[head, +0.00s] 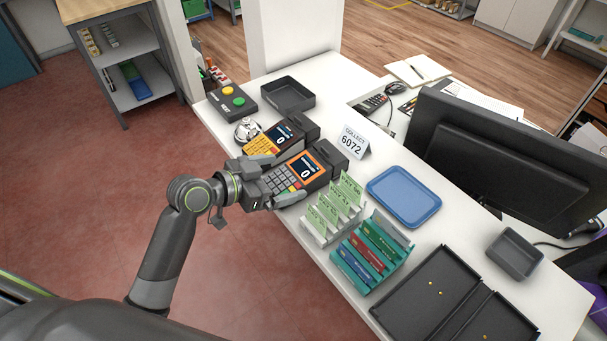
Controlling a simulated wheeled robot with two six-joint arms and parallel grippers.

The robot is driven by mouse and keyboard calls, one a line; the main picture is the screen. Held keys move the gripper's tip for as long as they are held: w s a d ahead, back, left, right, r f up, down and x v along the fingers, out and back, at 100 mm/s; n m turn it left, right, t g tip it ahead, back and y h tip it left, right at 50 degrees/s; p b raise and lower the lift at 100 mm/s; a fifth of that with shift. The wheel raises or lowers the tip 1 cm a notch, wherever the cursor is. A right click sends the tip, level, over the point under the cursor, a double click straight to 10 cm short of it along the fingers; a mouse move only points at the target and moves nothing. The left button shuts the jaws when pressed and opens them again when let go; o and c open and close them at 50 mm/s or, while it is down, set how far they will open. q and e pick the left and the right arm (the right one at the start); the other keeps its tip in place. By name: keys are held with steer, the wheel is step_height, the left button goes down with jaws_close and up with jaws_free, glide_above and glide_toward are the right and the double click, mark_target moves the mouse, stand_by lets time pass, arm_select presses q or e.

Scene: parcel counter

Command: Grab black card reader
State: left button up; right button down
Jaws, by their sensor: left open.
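A black card reader (311,167) with an orange-framed screen and grey keys lies on the white counter (345,85). A second reader (285,133), with a yellow keypad, lies just behind it. My left gripper (276,179) is open at the keypad end of the black reader. One finger is on the far side, between the two readers, and the other is on the near side. I cannot tell whether the fingers touch the reader. My right gripper is not in view.
A bell (247,130) and a button box (232,101) stand behind the readers. A green card rack (335,207), a COLLECT 6072 sign (354,143) and a blue tray (404,196) are to the right. A monitor (500,155) stands farther right.

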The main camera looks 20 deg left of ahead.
mark_target(301, 170)
arm_select(q)
steer(key=shift+w+d, duration=0.25)
steer(key=shift+w, duration=0.1)
steer(key=p+x, duration=0.2)
steer(key=x, duration=0.2)
steer(key=shift+w+r, duration=0.15)
steer(key=shift+w+d, duration=0.15)
steer(key=shift+w, duration=0.05)
steer(key=shift+f, duration=0.2)
steer(key=c, duration=1.2)
steer(key=shift+r, duration=0.1)
steer(key=shift+c, duration=0.3)
